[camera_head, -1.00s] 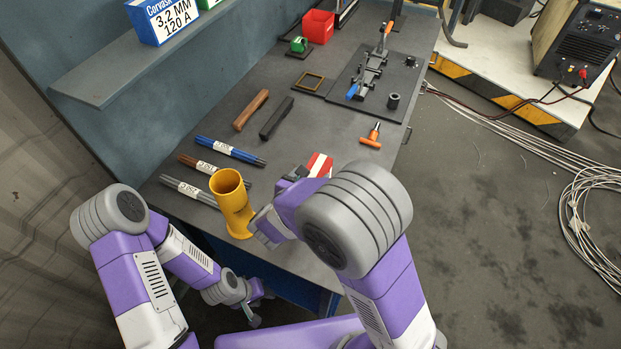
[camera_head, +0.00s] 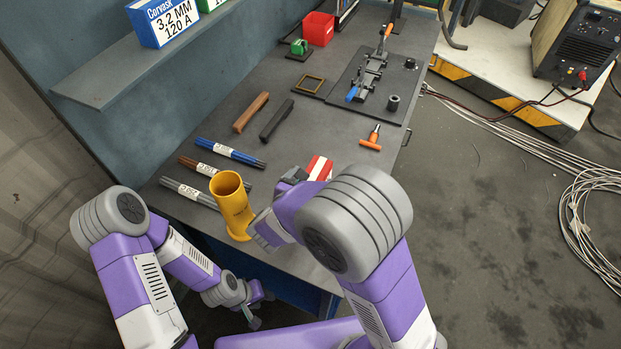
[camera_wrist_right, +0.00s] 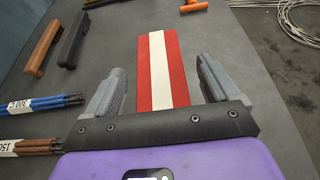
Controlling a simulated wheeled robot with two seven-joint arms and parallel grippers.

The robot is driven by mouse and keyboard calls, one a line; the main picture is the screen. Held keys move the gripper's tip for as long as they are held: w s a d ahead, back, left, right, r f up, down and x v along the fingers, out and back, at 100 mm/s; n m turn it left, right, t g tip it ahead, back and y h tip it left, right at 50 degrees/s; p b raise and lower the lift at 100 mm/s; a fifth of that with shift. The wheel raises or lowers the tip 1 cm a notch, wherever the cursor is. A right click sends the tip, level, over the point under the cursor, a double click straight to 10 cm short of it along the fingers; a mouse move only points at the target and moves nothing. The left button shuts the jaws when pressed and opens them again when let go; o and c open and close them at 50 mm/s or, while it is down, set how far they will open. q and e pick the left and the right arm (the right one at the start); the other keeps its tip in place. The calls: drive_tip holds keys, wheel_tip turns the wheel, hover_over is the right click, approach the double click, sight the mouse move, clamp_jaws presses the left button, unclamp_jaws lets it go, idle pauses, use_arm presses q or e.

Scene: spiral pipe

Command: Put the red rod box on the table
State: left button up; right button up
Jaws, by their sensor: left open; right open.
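The red rod box (camera_head: 320,168), red with a white stripe, lies on the grey table (camera_head: 330,118), partly hidden behind my right arm in the head view. In the right wrist view the red rod box (camera_wrist_right: 153,62) lies between the two fingers of my right gripper (camera_wrist_right: 158,88). Those fingers are open, with a gap on each side of the box. In the head view my right gripper is mostly hidden by its own wrist. My left gripper (camera_head: 254,310) hangs low in front of the table edge, away from the box, and looks empty.
A yellow cylinder (camera_head: 233,205) stands beside my right wrist. Bundles of blue (camera_head: 230,152), brown and grey rods lie to the left. An orange-handled tool (camera_head: 371,138) and a fixture plate (camera_head: 377,85) are further back. The middle of the table is mostly clear.

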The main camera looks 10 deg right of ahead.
drive_tip(key=p+v, duration=0.2)
drive_tip(key=v, duration=0.9)
drive_tip(key=shift+s+a, duration=0.25)
